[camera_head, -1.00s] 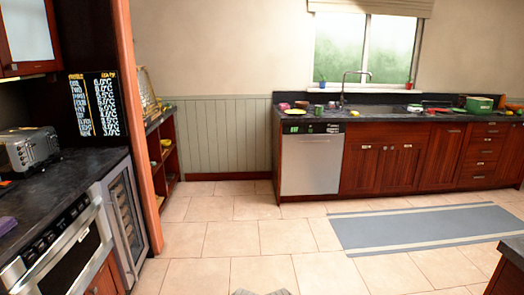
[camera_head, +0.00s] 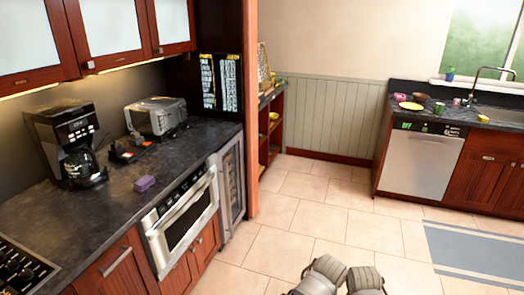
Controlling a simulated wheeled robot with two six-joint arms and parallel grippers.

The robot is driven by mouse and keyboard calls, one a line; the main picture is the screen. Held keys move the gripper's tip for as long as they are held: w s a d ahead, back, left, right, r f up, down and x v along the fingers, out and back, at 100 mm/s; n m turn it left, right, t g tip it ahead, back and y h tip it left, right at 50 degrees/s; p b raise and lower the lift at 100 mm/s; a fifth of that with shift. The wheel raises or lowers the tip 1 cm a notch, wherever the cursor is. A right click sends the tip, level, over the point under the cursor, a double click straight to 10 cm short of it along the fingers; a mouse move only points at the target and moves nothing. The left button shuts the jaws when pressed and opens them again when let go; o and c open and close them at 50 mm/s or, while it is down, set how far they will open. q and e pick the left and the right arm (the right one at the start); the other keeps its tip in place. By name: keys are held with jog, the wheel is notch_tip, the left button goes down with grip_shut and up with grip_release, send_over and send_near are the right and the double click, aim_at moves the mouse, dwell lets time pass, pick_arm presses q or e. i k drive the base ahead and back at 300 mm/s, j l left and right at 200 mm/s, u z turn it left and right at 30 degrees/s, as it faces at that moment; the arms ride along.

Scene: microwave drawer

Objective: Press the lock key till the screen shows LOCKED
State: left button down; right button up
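The microwave drawer (camera_head: 186,218) is built in under the dark counter at the left. It has a steel front, a dark window and a handle across it. A dark control strip (camera_head: 180,194) runs along its top edge; its keys and any screen text are too small to read. Parts of my own arms show at the bottom edge, right of the middle. Neither of my grippers is in view.
The counter (camera_head: 120,215) holds a coffee maker (camera_head: 70,145), a toaster (camera_head: 155,116) and a purple sponge-like block (camera_head: 145,184). A glass-fronted cooler (camera_head: 231,180) stands right of the microwave drawer. The tiled floor (camera_head: 290,230) before it is clear. A dishwasher (camera_head: 419,165) stands at the right.

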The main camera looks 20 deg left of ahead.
aim_at(176, 195)
jog(key=u, duration=1.45)
